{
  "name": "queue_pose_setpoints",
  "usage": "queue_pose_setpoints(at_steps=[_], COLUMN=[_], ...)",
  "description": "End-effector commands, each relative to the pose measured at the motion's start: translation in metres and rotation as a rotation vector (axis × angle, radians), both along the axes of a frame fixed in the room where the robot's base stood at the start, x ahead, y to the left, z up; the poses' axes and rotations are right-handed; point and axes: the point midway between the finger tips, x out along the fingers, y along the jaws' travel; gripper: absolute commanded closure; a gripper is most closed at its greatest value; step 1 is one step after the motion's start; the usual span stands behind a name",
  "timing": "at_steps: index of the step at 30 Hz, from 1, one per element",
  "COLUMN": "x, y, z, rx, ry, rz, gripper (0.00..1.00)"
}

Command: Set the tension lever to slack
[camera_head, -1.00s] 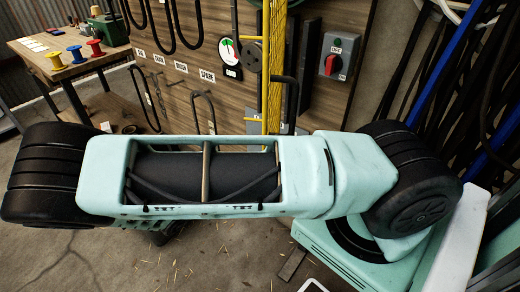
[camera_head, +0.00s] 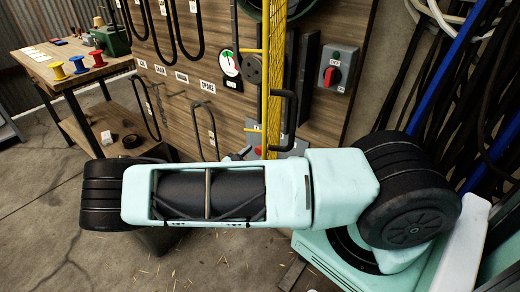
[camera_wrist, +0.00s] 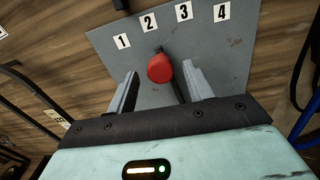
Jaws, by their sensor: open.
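A lever with a red knob (camera_wrist: 160,68) stands out from a grey plate (camera_wrist: 245,62) in the wrist view. The plate carries labels 1, 2, 3 and 4, and the knob shows below labels 2 and 3. A dark bar runs down and right behind the knob. No label reading slack is legible. My gripper (camera_wrist: 160,72) is open, with one finger on each side of the knob in the picture. Gaps show on both sides; the depth between fingers and knob is unclear. In the head view my arm hides the gripper and most of this area.
A yellow vertical post (camera_head: 273,75) and a black handle (camera_head: 284,120) stand by the wooden wall. A round gauge (camera_head: 230,64) and a red-knobbed switch box (camera_head: 337,69) hang there. A workbench (camera_head: 50,72) with coloured spools is at left. Hoses and blue bars crowd the right.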

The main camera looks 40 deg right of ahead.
Motion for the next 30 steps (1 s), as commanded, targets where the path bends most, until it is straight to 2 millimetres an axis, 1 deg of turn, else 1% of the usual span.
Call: queue_pose_setpoints(at_steps=[1, 3, 7, 11, 18, 20, 21, 24, 30], x=[0.001, 0.003, 0.005, 0.006, 0.006, 0.006, 0.006, 0.006, 0.008], y=[-0.009, -0.018, -0.029, -0.034, -0.034, -0.034, -0.034, -0.034, -0.033], z=[0.0, 0.001, 0.0, 0.0, 0.0, 0.0, 0.0, 0.0, -0.001], rx=[-0.001, -0.002, 0.0, 0.0, 0.001, 0.001, 0.001, 0.001, 0.0], ry=[0.003, 0.002, 0.001, 0.001, 0.001, 0.001, 0.001, 0.001, 0.011], rz=[-0.002, -0.001, -0.001, 0.0, 0.0, 0.0, 0.0, 0.0, 0.0], gripper=[0.49, 0.49, 0.49, 0.49, 0.49, 0.65, 0.76, 1.0, 1.0])
